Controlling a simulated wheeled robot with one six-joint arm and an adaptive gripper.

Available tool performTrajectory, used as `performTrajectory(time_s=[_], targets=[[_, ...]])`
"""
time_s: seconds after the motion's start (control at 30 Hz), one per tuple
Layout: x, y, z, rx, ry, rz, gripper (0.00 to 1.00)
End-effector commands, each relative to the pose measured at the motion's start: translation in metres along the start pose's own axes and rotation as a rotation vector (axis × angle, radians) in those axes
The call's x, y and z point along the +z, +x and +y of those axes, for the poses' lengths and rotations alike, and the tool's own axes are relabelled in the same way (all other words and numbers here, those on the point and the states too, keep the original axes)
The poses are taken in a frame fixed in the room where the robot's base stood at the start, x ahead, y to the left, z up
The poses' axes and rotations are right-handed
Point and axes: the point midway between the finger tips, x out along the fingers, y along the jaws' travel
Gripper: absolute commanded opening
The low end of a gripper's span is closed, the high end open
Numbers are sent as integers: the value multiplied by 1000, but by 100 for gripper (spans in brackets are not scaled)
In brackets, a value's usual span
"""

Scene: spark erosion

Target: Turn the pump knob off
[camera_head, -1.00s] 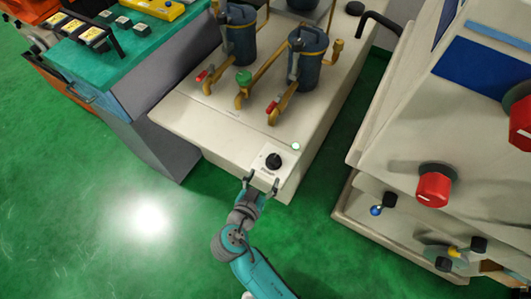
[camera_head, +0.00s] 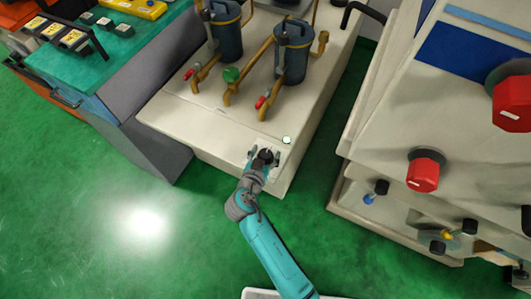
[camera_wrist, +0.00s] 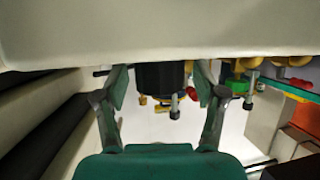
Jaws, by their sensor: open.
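The black pump knob (camera_head: 266,154) is on the front part of the pale pump unit's top (camera_head: 205,128). My gripper (camera_head: 263,159) is at the knob, with its fingers on either side and partly covering it. In the wrist view, the dark knob (camera_wrist: 162,76) is between the two open fingers of my gripper (camera_wrist: 161,92). A narrow gap shows on each side of the knob, so the fingers do not appear to touch it. The knob's pointer direction cannot be made out. A small pale green lamp (camera_head: 286,140) is just beyond the knob.
Two dark filter canisters (camera_head: 291,50) with yellow pipes and a green valve (camera_head: 231,75) stand farther back on the unit. At right is a pale machine with a large red knob (camera_head: 424,172). A teal-topped cart (camera_head: 130,45) is at left. Green floor (camera_head: 100,205) lies open at front left.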

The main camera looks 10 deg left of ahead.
Motion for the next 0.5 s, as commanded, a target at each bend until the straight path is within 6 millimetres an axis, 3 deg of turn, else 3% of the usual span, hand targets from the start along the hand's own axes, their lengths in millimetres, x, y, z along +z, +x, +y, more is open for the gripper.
performTrajectory(time_s=[0.17, 0.4, 0.5], targets=[[0, 0, 0, 0, 0, 0, 68], [0, 0, 0, 0, 0, 0, 9], [0, 0, 0, 0, 0, 0, 9]])
